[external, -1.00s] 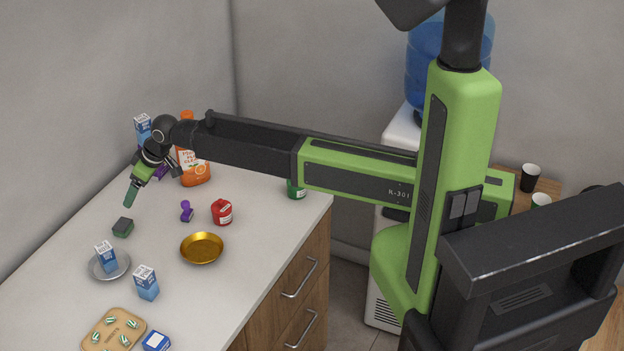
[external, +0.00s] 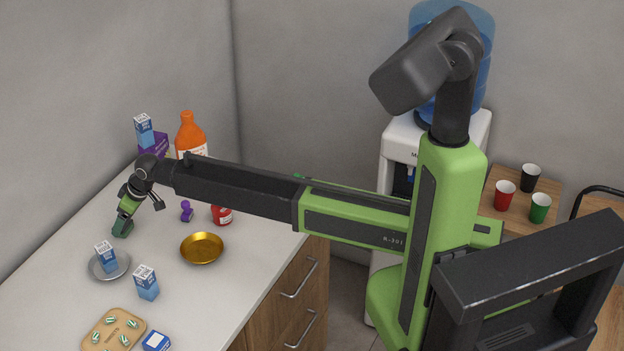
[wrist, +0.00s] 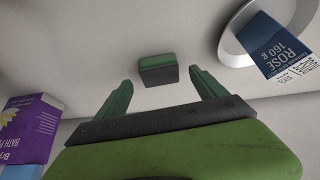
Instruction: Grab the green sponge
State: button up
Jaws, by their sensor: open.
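The green sponge (wrist: 157,70) has a dark grey side and lies on the white counter. In the wrist view it sits ahead of my gripper (wrist: 160,92), between the lines of the two green fingers but beyond their tips. The fingers are apart, with nothing between them. In the external view my gripper (external: 122,232) points down at the sponge's place on the counter and hides most or all of it. I cannot tell there whether the fingers touch it.
A silver plate (external: 122,270) with a blue and white carton (external: 105,256) stands close by. A second carton (external: 146,283), a gold bowl (external: 202,248) and a purple stamp-like thing (external: 186,211) are nearby. A purple box (wrist: 30,128) shows in the wrist view.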

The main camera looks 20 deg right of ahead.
jog(key=shift+b+x, duration=0.35)
jog(key=shift+x, duration=0.75)
jog(key=shift+s+r, duration=0.1)
jog(key=shift+r, duration=0.1)
jog(key=shift+c, duration=0.4)
jog(key=c, duration=1.3)
notch_tip(320, 180, up, 5)
jog(key=p, duration=0.5)
jog(key=shift+f, duration=0.25)
jog(key=shift+c, duration=0.2)
jog(key=w+d+r+p, duration=0.3)
jog(key=d+r+p, duration=0.3)
jog(key=d, duration=0.5)
jog(key=shift+w+r, duration=0.2)
jog(key=shift+w, duration=0.15)
